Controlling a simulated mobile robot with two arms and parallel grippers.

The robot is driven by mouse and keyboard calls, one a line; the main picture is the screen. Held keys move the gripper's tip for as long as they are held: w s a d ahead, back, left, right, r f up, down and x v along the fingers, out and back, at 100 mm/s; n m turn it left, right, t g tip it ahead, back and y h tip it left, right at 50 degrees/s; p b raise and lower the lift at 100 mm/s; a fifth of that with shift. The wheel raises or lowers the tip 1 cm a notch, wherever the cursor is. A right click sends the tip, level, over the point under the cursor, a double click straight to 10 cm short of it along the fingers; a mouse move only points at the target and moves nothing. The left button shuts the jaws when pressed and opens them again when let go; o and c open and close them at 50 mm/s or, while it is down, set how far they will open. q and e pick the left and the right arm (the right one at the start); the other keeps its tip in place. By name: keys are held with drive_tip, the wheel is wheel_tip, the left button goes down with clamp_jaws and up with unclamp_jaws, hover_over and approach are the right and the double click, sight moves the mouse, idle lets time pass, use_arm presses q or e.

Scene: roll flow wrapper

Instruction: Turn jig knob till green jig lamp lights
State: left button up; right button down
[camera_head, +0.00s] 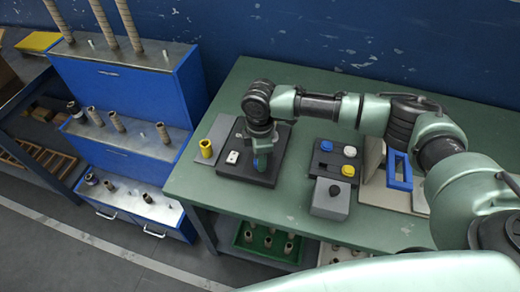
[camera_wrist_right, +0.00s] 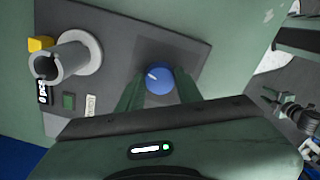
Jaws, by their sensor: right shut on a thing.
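The jig is a dark panel (camera_head: 234,172) on the green table, under my right gripper (camera_head: 262,163). In the right wrist view the jig panel (camera_wrist_right: 112,30) carries a round blue knob (camera_wrist_right: 159,78) with a white pointer mark. The fingers of my right gripper (camera_wrist_right: 159,88) are shut on the knob, one on each side. A dark green square (camera_wrist_right: 69,101), possibly the jig lamp, looks unlit. Next to it is a small display (camera_wrist_right: 43,93) with digits I cannot read surely. A grey hollow tube (camera_wrist_right: 75,58) stands out from the panel. My left gripper is not in view.
A yellow cup-like part (camera_head: 206,147) sits left of the jig. Right of it are a dark button box (camera_head: 325,160), a grey box with a black knob (camera_head: 330,201) and a blue frame (camera_head: 399,170). A blue stepped rack (camera_head: 130,85) stands left of the table.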

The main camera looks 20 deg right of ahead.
drive_tip(key=m+p, duration=0.1)
drive_tip(key=p, duration=0.1)
drive_tip(key=m+p, duration=0.4)
drive_tip(key=shift+a+r, duration=0.1)
drive_tip(key=shift+r, duration=0.2)
drive_tip(key=shift+f+m+p, duration=0.2)
drive_tip(key=shift+m+p, duration=1.2)
drive_tip(key=shift+m, duration=0.2)
drive_tip(key=shift+w, duration=0.1)
drive_tip(key=c, duration=0.9)
unclamp_jaws()
drive_tip(key=shift+c, duration=0.2)
drive_tip(key=shift+r+b, duration=0.7)
drive_tip(key=shift+r, duration=3.2)
